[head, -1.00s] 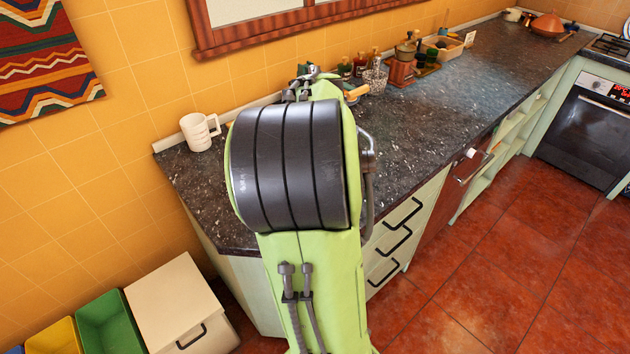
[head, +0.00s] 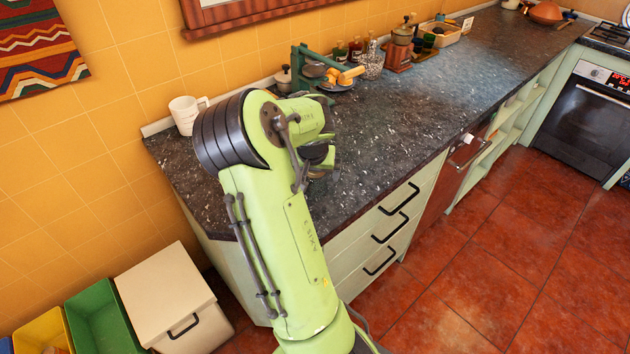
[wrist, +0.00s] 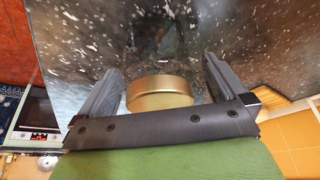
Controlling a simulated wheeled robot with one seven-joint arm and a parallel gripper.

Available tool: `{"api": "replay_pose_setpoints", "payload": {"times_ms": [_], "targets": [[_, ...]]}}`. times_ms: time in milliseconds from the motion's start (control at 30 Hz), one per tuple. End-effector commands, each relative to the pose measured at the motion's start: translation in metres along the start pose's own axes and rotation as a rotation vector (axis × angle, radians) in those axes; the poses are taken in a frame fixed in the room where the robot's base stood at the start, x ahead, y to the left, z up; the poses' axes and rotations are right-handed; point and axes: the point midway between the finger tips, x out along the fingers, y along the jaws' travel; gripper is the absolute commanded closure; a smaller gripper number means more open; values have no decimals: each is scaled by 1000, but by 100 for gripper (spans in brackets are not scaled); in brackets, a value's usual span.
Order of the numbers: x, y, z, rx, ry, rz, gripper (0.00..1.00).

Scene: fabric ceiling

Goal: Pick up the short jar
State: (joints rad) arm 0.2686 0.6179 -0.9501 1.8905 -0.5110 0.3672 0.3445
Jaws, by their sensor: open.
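A short jar with a gold metal lid (wrist: 160,86) shows in the wrist view. It stands on the dark speckled counter, between the two fingers of my gripper (wrist: 162,68). My gripper is open, with a gap between each finger and the lid. The lower part of the lid is cut off by the gripper's dark palm bar. The jar's body is hard to make out against the counter.
The counter (head: 400,120) is clear to the right of my arm. A white mug (head: 185,114) stands at its left end.

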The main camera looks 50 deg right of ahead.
Motion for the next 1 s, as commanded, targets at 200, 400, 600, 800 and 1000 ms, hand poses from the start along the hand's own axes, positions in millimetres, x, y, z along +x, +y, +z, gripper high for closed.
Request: {"api": "replay_pose_setpoints", "payload": {"times_ms": [200,400,600,800,1000], "targets": [[1,0,0,1,1,0,0],[1,0,0,0,0,0,31],[1,0,0,0,0,0,60],[0,0,-1,1,2,0,60],[-35,0,-16,1,7,-3,60]]}}
